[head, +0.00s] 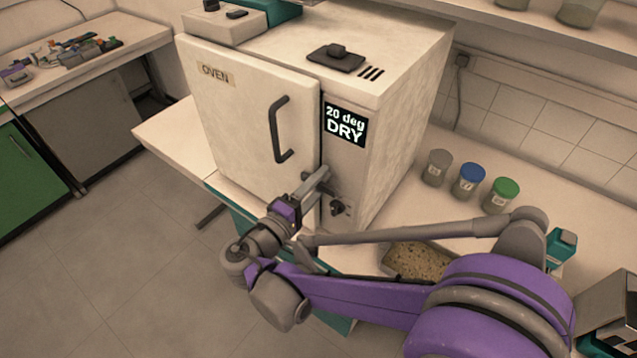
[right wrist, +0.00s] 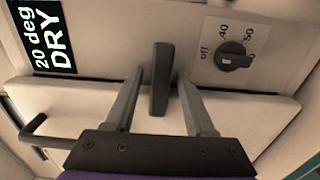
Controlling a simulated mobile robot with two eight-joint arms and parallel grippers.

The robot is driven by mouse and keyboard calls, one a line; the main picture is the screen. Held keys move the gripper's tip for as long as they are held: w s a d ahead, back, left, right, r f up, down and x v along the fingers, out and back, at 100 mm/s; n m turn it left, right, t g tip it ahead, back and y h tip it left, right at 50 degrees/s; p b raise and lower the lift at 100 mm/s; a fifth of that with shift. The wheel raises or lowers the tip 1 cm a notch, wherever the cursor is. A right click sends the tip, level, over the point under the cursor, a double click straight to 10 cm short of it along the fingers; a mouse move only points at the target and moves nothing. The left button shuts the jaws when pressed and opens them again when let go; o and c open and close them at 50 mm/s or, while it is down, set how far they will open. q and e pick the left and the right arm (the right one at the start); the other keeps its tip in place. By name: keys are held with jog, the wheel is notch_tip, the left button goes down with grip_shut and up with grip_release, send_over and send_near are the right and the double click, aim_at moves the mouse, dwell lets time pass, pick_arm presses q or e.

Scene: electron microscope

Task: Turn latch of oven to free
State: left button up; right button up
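The oven (head: 255,100) stands on the bench with its door (head: 235,125) closed. In the right wrist view the latch (right wrist: 160,75) is a dark bar lying across the seam between the control panel and the door (right wrist: 75,110). My right gripper (head: 315,185) is at the door's right edge, below the display. In the right wrist view the right gripper (right wrist: 160,73) is open, with one finger on each side of the latch and a small gap on both sides. In the head view the gripper mostly hides the latch. My left gripper is not in view.
The door handle (head: 276,130) is to the upper left of the right gripper. The temperature knob (head: 338,208) is just right of it, pointing between marks in the wrist view. Lidded jars (head: 468,180) and a tray of grains (head: 418,262) stand on the bench at right.

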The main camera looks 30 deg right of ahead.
grip_shut()
jog(key=shift+n, duration=0.4)
jog(key=shift+n+b, duration=0.35)
jog(key=shift+n, duration=2.75)
jog(key=shift+o, duration=0.7)
grip_release()
